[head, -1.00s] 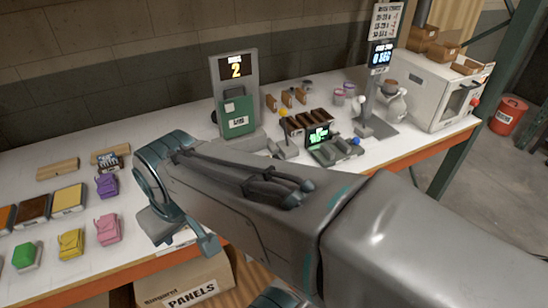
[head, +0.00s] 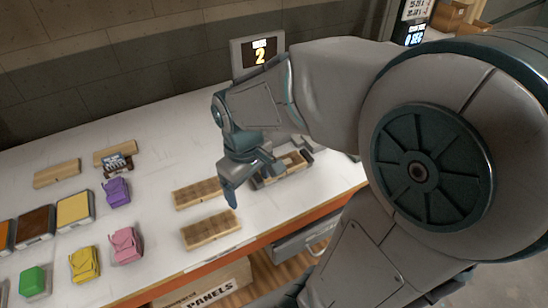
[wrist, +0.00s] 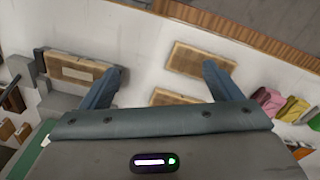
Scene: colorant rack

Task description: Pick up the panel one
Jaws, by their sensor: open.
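Several light wooden panels with a grid of squares lie flat near the front of the white table. One panel (head: 210,230) is by the front edge and another (head: 199,193) lies behind it. A third panel (head: 284,170) sits in a dark grey holder to their right, partly hidden by my gripper. In the wrist view they show as the front panel (wrist: 201,60), the one behind it (wrist: 172,97) and the one in the holder (wrist: 75,68). I cannot tell which is panel one. My gripper (head: 252,184) is open and empty above the table, beside the loose panels.
Purple (head: 117,191), pink (head: 126,244) and yellow (head: 84,264) bag-like items stand left of the panels. A display (head: 260,54) reading 2 stands behind my gripper. A cardboard box (head: 205,292) marked PANELS is below the table edge.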

